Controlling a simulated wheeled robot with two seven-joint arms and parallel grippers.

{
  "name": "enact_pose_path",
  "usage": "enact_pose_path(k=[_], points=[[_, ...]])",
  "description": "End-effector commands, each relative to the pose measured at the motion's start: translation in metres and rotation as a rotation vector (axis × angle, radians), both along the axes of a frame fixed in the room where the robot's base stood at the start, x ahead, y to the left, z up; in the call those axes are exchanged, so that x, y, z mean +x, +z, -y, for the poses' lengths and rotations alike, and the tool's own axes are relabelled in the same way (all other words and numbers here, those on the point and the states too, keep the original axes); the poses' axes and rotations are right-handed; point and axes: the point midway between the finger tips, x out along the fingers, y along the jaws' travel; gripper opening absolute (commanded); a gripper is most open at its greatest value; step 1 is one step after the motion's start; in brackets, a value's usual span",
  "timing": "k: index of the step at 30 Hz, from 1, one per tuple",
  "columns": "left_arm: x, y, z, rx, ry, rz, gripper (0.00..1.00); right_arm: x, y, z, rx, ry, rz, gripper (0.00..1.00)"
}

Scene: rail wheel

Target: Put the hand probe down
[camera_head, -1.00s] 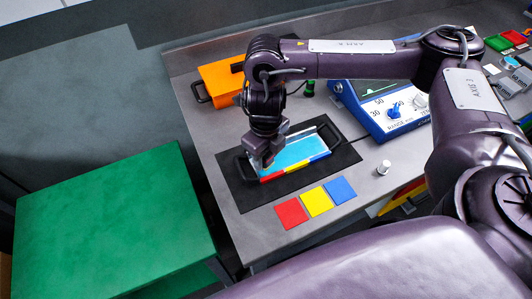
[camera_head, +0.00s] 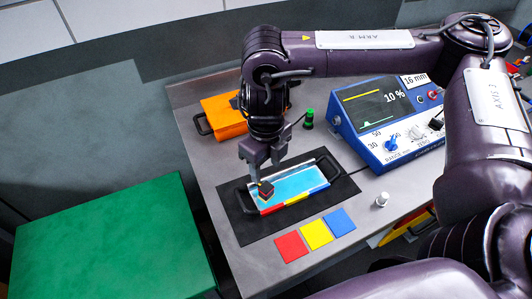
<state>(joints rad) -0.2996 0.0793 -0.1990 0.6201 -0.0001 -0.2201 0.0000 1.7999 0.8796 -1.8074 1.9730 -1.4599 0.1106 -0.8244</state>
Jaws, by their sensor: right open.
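The hand probe (camera_head: 266,190), a small dark block with a reddish-orange side and a yellow mark, sits at the left end of the light-blue tray (camera_head: 318,190). The tray has dark end handles and a red, yellow and blue front edge, and rests on a black mat (camera_head: 345,190). My right gripper (camera_head: 264,167) is just above the probe, fingers pointing down and open, with nothing visible between them. Its fingers appear clear of the probe. My left gripper is not in view.
A blue meter (camera_head: 372,133) with a lit screen stands right of the mat. An orange case (camera_head: 222,116) lies behind my gripper, near a green-capped black object (camera_head: 309,120). Red, yellow and blue squares (camera_head: 316,234) and a white knob (camera_head: 382,199) lie in front. A green box (camera_head: 110,235) stands left.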

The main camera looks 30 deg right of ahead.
Motion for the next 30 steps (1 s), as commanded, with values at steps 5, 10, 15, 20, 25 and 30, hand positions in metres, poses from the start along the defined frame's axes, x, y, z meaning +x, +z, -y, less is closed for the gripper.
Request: enact_pose_path(k=[5, 10, 15, 20, 25, 30], points=[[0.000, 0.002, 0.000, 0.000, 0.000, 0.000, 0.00, 0.000, 0.022, 0.000, -0.002, 0.000, 0.002, 0.51], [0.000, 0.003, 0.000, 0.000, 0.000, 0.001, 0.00, 0.000, 0.030, 0.000, -0.001, 0.000, 0.000, 0.51], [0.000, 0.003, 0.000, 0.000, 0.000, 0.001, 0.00, 0.000, 0.030, 0.000, 0.000, -0.001, -0.001, 0.51], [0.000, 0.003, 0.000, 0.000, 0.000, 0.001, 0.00, 0.000, 0.030, 0.000, 0.000, 0.000, -0.001, 0.51], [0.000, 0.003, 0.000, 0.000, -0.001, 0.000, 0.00, 0.000, 0.030, 0.000, 0.000, -0.001, -0.001, 0.51], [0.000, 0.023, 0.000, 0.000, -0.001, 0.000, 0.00, 0.000, 0.050, 0.000, 0.000, -0.001, 0.000, 0.51]])
